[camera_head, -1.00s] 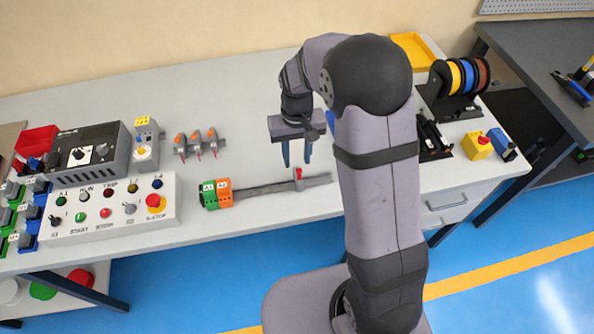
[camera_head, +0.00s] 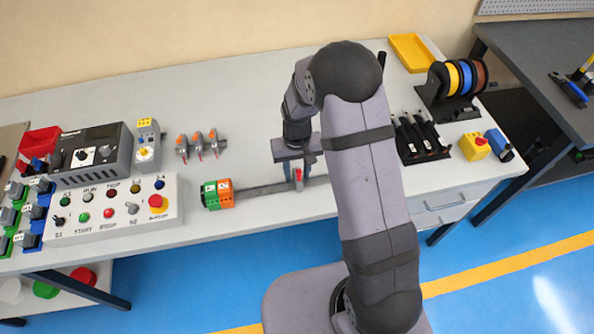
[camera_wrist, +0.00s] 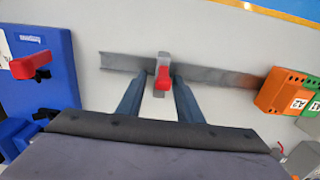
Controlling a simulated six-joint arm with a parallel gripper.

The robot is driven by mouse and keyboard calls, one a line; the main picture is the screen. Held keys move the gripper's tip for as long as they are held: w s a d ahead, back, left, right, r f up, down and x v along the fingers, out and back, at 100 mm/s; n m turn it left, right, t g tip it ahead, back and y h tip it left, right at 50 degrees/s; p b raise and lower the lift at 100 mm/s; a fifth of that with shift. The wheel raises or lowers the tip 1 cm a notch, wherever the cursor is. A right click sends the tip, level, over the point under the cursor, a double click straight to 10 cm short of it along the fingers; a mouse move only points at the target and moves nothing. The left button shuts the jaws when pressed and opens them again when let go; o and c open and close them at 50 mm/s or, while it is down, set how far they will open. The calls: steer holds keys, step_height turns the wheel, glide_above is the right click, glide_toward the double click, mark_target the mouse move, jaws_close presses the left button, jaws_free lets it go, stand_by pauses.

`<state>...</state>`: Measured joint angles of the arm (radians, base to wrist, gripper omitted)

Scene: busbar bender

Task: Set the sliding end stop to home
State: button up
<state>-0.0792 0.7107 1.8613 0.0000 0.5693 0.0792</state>
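The sliding end stop (camera_head: 298,176) is a small grey clamp with a red top on a grey rail (camera_head: 262,190). In the wrist view the end stop (camera_wrist: 163,76) sits across the rail (camera_wrist: 212,77), between my two fingertips. My gripper (camera_head: 295,172) is open and reaches down to the rail, one blue-grey finger on each side of the stop. In the wrist view my gripper (camera_wrist: 159,80) shows gaps beside the stop; I cannot tell whether either finger touches it. Green and orange terminal blocks (camera_head: 217,194) stand at the rail's left end. No home mark is clear.
A blue unit with a red part (camera_wrist: 40,65) stands beyond the rail's other end in the wrist view; my arm hides it in the head view. A control panel (camera_head: 112,208) stands left. Black-handled tools (camera_head: 420,137) lie right. Bench behind the rail is mostly clear.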

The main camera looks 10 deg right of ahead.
mark_target(251, 188)
jaws_close()
steer(key=a, duration=1.4)
steer(key=shift+d, duration=0.1)
jaws_free()
step_height(251, 188, up, 7)
steer(key=b, duration=0.2)
steer(key=shift+r, duration=0.2)
